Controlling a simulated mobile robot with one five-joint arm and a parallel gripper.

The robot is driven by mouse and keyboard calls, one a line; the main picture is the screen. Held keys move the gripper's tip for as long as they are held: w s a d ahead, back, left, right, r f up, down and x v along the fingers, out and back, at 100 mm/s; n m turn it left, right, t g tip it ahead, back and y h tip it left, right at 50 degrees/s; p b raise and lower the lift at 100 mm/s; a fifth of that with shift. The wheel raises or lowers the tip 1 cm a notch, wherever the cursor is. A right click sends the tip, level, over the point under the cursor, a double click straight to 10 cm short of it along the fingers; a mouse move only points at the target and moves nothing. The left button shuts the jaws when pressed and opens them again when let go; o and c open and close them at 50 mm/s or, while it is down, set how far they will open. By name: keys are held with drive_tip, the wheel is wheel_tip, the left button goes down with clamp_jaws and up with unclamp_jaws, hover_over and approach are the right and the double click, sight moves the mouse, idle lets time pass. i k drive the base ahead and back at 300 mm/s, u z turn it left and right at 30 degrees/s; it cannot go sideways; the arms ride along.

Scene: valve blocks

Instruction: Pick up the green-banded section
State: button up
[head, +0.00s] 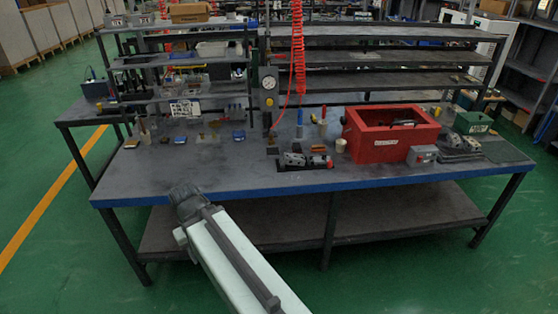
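Small grey metal valve blocks (294,159) sit on a dark fixture near the front middle of the workbench (240,177). More grey blocks (460,142) lie at the bench's right side. All are too small for me to make out a green band, so I cannot tell which is the green-banded section. My pale arm reaches up from the bottom, and its dark end, my gripper (184,195), shows at the bench's front left edge. It is left of and nearer than the middle blocks. Its fingers are not distinct, and I see nothing held.
A red open bin (390,143) stands right of the middle blocks, with a grey box (422,155) before it and a green box (473,122) farther right. A red coiled hose (298,45) hangs above. The front left bench top is mostly clear.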

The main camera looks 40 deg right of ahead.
sight(288, 158)
drive_tip(key=u, duration=0.1)
drive_tip(key=i, duration=2)
drive_tip(key=z, duration=0.05)
